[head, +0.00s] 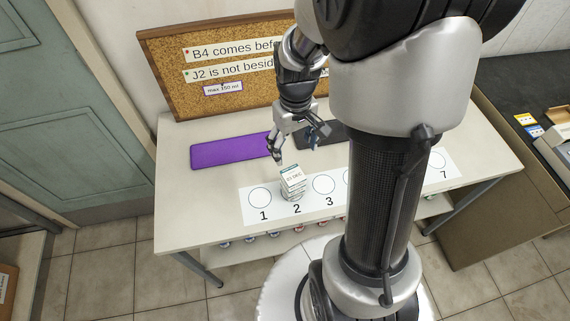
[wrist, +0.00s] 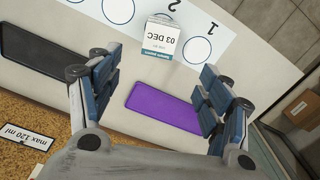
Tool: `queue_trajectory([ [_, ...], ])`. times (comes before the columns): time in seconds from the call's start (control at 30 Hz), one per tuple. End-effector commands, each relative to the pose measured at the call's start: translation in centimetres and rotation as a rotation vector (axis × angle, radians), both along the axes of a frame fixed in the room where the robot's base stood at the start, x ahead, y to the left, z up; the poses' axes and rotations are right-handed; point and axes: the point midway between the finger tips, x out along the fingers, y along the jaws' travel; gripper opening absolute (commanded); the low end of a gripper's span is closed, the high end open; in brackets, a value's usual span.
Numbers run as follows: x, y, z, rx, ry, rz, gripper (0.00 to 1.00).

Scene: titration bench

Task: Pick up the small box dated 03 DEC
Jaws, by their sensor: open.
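The small white box dated 03 DEC (head: 293,180) stands on the numbered white strip at position 2, hiding most of that circle. In the wrist view the box (wrist: 162,42) shows its date upside down, with a teal band along one edge. My gripper (head: 298,149) is open and empty, above and behind the box in the head view. In the wrist view the gripper's two fingers (wrist: 160,72) are spread wide, and the box appears beyond the tips, between their lines. The fingers do not appear to touch it.
The numbered strip (head: 260,215) runs along the table front; circles 1 and 3 are empty. A purple mat (head: 228,150) and a dark mat (head: 338,134) lie behind it. A corkboard (head: 170,68) with notes stands at the back. My arm hides the strip's middle.

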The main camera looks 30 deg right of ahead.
Motion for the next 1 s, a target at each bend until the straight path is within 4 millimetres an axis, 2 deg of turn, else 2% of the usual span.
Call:
queue_trajectory([
  [0.03, -0.1, 0.0, -1.7, 0.001, 0.004, 0.000, 0.72],
  [0.1, -0.1, 0.0, -3.2, 0.001, 0.004, 0.000, 0.72],
  [0.3, -0.1, 0.1, -7.0, 0.001, 0.003, 0.000, 0.72],
  [0.67, -0.1, 0.0, -9.4, 0.000, 0.000, 0.000, 0.72],
  [0.9, -0.5, -0.2, -13.1, 0.001, 0.003, 0.001, 0.72],
  [1.0, -0.4, -0.2, -13.8, 0.000, 0.000, 0.001, 0.72],
])
